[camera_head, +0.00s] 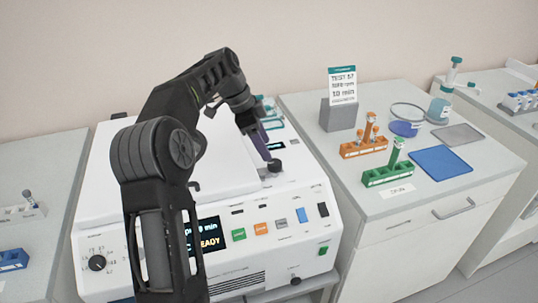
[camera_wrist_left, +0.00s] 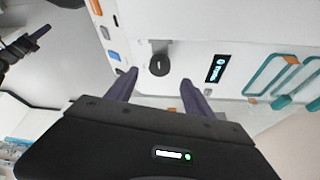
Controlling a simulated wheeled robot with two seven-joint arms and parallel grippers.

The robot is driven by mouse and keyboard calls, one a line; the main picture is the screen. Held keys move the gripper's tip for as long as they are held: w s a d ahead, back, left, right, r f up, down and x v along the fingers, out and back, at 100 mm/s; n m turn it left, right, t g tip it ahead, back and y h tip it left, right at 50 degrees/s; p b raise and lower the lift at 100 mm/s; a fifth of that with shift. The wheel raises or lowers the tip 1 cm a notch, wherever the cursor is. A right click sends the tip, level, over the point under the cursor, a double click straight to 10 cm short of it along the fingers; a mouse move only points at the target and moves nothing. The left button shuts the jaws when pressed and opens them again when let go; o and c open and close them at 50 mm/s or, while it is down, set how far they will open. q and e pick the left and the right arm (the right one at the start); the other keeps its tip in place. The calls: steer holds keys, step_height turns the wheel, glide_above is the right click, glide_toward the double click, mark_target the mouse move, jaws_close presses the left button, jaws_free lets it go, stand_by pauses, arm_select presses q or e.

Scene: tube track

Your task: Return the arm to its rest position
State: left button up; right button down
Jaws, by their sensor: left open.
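My left gripper (camera_head: 262,140) hangs over the right part of the white machine (camera_head: 110,190), its purple fingers pointing down toward a dark round knob (camera_head: 275,165). In the left wrist view the left gripper (camera_wrist_left: 160,90) is open and empty, its two fingers spread apart, with the knob (camera_wrist_left: 159,65) just beyond the gap. The knob appears clear of the fingers. A dark arm part with a purple finger, seemingly my right gripper (camera_wrist_left: 35,40), shows at the left edge of the left wrist view; its opening is unclear. The right arm is not in the head view.
The machine's front has a display (camera_head: 208,235) reading READY and several buttons. On the right cabinet are an orange rack (camera_head: 364,149), a green rack (camera_head: 388,176), a blue mat (camera_head: 440,162) and a sign (camera_head: 342,86). A blue rack (camera_head: 12,260) is at left.

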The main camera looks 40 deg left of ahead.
arm_select(q)
steer(key=shift+v, duration=0.75)
steer(key=shift+r, duration=0.1)
